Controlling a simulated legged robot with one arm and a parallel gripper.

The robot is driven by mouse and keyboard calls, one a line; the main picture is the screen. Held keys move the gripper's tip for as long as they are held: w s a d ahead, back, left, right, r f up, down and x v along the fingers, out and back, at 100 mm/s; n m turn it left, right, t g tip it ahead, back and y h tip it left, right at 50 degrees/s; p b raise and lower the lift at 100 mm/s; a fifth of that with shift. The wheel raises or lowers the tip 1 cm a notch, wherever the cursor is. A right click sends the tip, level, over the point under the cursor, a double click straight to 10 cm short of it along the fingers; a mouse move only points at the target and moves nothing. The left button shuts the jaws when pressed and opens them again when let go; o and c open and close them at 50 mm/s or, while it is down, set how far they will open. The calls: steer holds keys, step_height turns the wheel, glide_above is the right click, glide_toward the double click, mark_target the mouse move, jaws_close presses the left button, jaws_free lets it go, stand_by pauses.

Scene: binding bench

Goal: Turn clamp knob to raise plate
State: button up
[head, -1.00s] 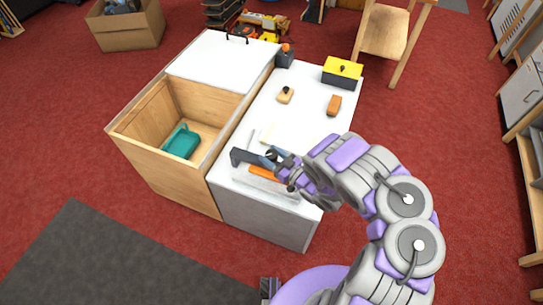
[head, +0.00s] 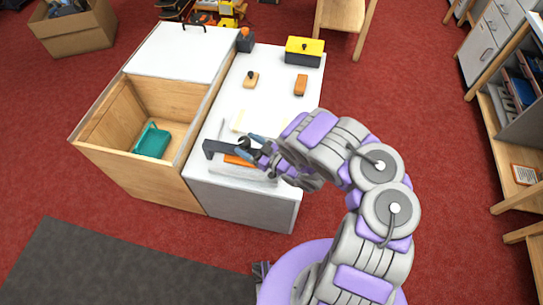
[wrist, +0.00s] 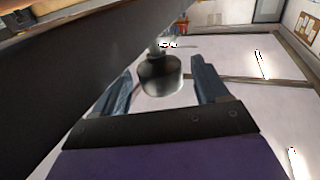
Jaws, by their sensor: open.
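The clamp (head: 222,149) is a dark bar frame over a pale base at the near end of the white bench top. Its dark round knob (wrist: 160,76) shows in the wrist view between my two blue-grey fingers, with visible space on both sides. In the head view my gripper (head: 250,146) is at the clamp's top, with the knob (head: 243,143) small between the fingertips. My gripper is open around the knob and not closed on it. An orange piece (head: 236,160) lies under the clamp bar. The plate cannot be made out clearly.
An open wooden bin with a teal tray (head: 152,142) adjoins the bench on the left. A yellow-topped box (head: 304,51), an orange block (head: 300,85) and a wooden knobbed piece (head: 251,80) sit farther back on the bench. Shelves stand at the right.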

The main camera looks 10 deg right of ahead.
steer(key=p+v, duration=0.1)
steer(key=v, duration=1.4)
steer(key=shift+s+d+p, duration=0.2)
steer(key=shift+d+p, duration=0.1)
steer(key=shift+p, duration=0.05)
steer(key=shift+f, duration=0.1)
